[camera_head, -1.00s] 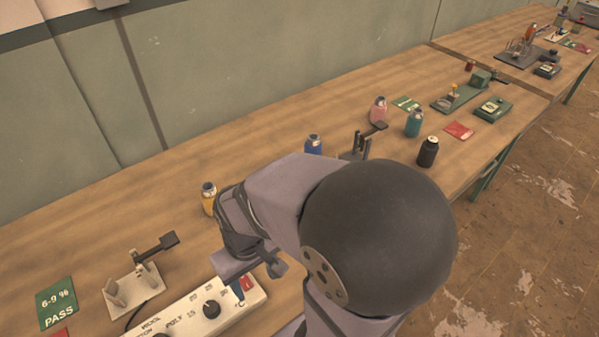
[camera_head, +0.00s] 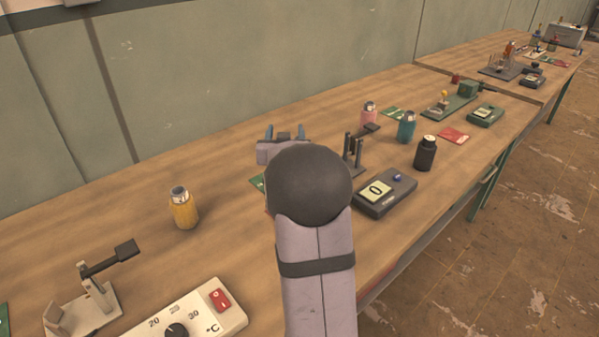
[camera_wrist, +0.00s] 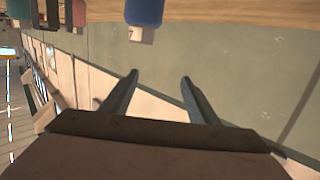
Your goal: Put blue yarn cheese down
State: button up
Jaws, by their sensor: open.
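The blue yarn cheese (camera_wrist: 144,10) is at the top edge of the wrist view, partly cut off, with its pale end pointing down in that upside-down picture. It appears to stand on the wooden bench (camera_head: 120,205). In the head view it is hidden, apparently behind my arm. My gripper (camera_head: 285,133) is over the bench toward the wall. In the wrist view, my gripper (camera_wrist: 158,85) has its two fingers spread with nothing between them. The blue cheese is beyond the fingertips, apart from them.
A yellow cheese (camera_head: 184,208) stands left of my arm. Right of it are a black stand (camera_head: 352,150), a scale reading 0 (camera_head: 385,193), and pink (camera_head: 369,113), teal (camera_head: 406,127) and black (camera_head: 425,154) cheeses. A white temperature box (camera_head: 205,318) is in front.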

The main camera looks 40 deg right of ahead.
jog(key=s+d+r+m+h, duration=0.1)
jog(key=d+h, duration=0.1)
jog(key=d, duration=0.2)
notch_tip(320, 180, down, 8)
jog(key=shift+w+d+r, duration=0.1)
jog(key=shift+w+r, duration=0.05)
jog(key=shift+r, duration=0.05)
jog(key=shift+w+d, duration=0.35)
jog(key=shift+p+x, duration=0.45)
jog(key=shift+x, duration=2.5)
grip_shut()
